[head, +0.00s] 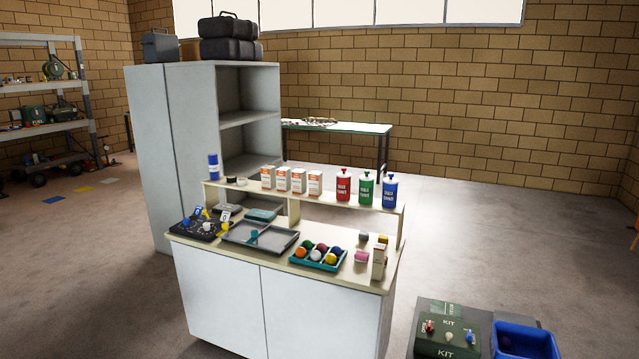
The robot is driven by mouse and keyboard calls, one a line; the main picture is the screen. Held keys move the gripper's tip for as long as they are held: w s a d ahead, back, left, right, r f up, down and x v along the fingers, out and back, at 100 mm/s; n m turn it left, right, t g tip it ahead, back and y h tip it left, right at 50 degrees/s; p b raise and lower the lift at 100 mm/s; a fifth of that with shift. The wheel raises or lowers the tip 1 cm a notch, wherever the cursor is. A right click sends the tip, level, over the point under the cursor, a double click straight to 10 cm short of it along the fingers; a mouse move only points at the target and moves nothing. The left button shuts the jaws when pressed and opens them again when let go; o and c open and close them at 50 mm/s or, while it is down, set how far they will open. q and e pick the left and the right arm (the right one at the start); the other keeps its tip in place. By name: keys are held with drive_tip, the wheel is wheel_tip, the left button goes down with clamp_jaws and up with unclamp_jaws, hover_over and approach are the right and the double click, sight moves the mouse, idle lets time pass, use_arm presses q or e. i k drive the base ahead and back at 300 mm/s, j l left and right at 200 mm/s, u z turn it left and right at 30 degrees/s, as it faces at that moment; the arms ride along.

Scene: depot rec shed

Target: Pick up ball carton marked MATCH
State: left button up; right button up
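Several small white cartons with orange markings stand in a row on the raised shelf (251,191) at the back of the counter: a leftmost carton (267,177), a second (283,179), a third (299,181) and a rightmost one (315,183). Another upright pale carton (379,263) stands on the counter top near its right end. The print on all of them is too small to read, so I cannot tell which one is marked MATCH. Neither of my grippers is in view.
Red (343,188), green (366,189) and blue (389,192) bottles stand right of the shelf cartons. A teal tray of coloured balls (293,261) and a grey tray (240,238) sit on the counter (220,249). A blue bin (524,331) stands at lower right.

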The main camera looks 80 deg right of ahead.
sight(298, 177)
drive_tip(key=l+z, duration=0.15)
drive_tip(key=z, duration=0.3)
drive_tip(key=i+z, duration=0.15)
drive_tip(key=z, duration=0.3)
drive_tip(key=i+l+z, duration=0.1)
drive_tip(key=z, duration=0.35)
drive_tip(key=i+z, duration=0.1)
drive_tip(key=z, duration=0.35)
drive_tip(key=i+z, duration=0.45)
drive_tip(key=i+j+z, duration=0.25)
drive_tip(key=i+z, duration=0.2)
drive_tip(key=i+j, duration=0.3)
drive_tip(key=i, duration=0.15)
drive_tip(key=i+j+z, duration=0.1)
drive_tip(key=i+j, duration=0.25)
drive_tip(key=i, duration=0.1)
